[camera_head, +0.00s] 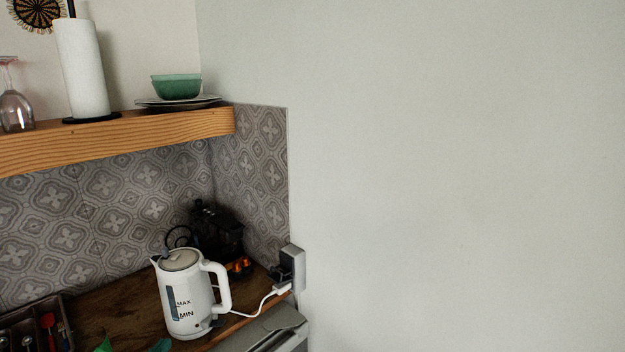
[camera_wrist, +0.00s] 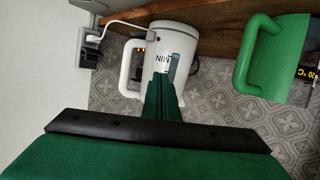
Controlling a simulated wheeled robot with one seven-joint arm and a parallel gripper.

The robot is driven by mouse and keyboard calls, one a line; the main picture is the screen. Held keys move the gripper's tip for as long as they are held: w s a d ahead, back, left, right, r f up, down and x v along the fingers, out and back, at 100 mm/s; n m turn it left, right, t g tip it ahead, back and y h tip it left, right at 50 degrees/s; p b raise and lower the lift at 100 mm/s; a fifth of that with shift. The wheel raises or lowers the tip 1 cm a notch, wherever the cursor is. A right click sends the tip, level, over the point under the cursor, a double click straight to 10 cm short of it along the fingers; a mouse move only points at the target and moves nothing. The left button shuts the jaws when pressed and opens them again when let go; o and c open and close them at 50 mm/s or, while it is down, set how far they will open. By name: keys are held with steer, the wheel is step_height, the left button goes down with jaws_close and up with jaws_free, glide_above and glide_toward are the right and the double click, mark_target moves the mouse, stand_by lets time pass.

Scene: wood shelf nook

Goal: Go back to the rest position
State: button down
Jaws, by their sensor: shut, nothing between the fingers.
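My gripper (camera_wrist: 161,80) shows in the wrist view as dark green fingers, pressed together and empty. The fingertips overlap the lower part of the white kettle (camera_wrist: 190,50) in the picture; I cannot tell how far apart they are in depth. The wrist view is upside down. In the head view the kettle (camera_head: 182,295) stands upright on the counter. Green shapes at the bottom edge of the head view are cut off; I cannot tell if one is part of my gripper.
A green mug (camera_wrist: 272,60) is right of my gripper in the wrist view. A wooden shelf (camera_head: 120,138) holds a paper towel roll (camera_head: 82,70) and green bowls (camera_head: 176,87). A cutlery tray (camera_head: 30,328) is at lower left. A plug (camera_head: 290,266) with a cord is on the wall.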

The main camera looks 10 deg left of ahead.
steer(key=d+f+n+g, duration=0.1)
steer(key=d+f, duration=1.1)
steer(key=f, duration=0.2)
steer(key=s+d+f, duration=0.7)
steer(key=d+f, duration=0.1)
steer(key=d, duration=0.3)
steer(key=s+d+m, duration=0.2)
steer(key=s+d, duration=1)
steer(key=s+d+r+m+t+h, duration=0.2)
steer(key=s+d+r, duration=0.4)
steer(key=s+d, duration=0.3)
steer(key=s+h, duration=0.1)
steer(key=s, duration=0.2)
